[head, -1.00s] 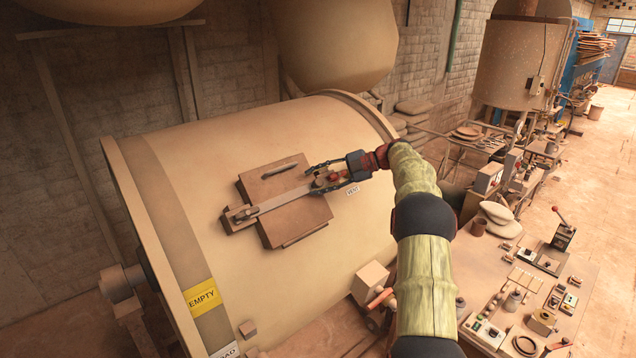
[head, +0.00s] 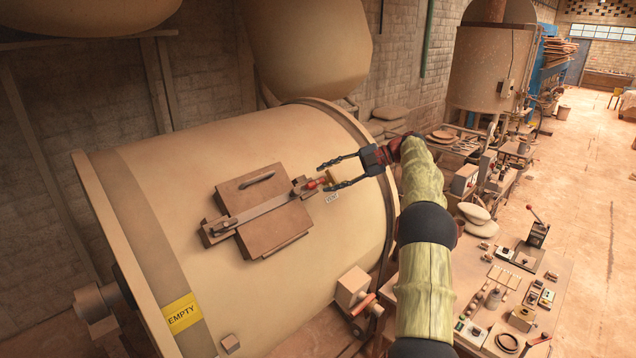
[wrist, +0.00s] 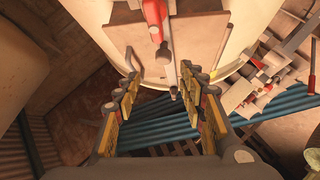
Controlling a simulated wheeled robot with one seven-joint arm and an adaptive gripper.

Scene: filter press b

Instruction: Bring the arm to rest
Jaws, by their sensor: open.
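My gripper (head: 326,175) is open and empty in the head view. It is at the right of the hatch on the large cream drum (head: 330,135), just off the red-tipped end of the hatch's latch bar (head: 262,214). The bar lies across the brown hatch plate (head: 262,240). In the wrist view my gripper (wrist: 163,105) shows its two fingers spread apart, with the red handle (wrist: 154,14) ahead of them and nothing held between them. Whether a fingertip touches the handle is hard to tell.
A yellow "EMPTY" label (head: 182,313) is on the drum's lower left. A bench (head: 545,300) with small parts and a lever press stands at the right. A box-like block (head: 353,286) sits below the drum's right side. Open floor (head: 590,200) lies far right.

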